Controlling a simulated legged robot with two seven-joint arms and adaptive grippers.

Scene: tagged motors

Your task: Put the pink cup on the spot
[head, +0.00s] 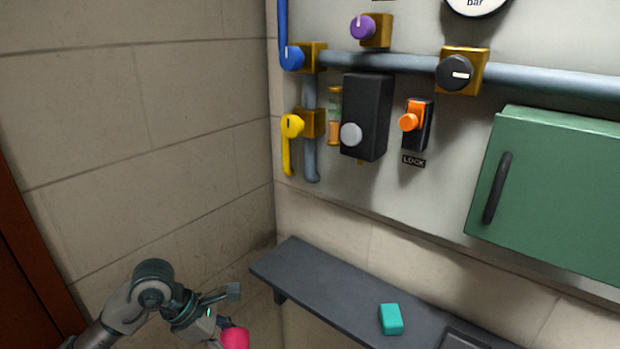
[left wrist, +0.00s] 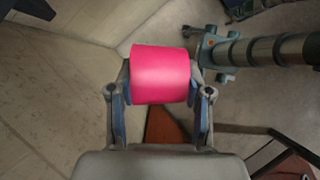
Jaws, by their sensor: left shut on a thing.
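The pink cup (left wrist: 160,74) is held between the two fingers of my left gripper (left wrist: 160,92) in the left wrist view. In the head view the pink cup (head: 235,338) shows only in part at the bottom edge, beside my left gripper (head: 222,324). The cup is off the shelf, to the left of and below its left end. I cannot make out the spot in either view. My right gripper is not in the head view.
A dark shelf (head: 320,287) runs along the wall, with a teal block (head: 391,319) and a dark tray (head: 463,341) on it. Above it is a panel with pipes, knobs, a black box (head: 365,117) and a green cabinet (head: 555,190). The shelf's left part is clear.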

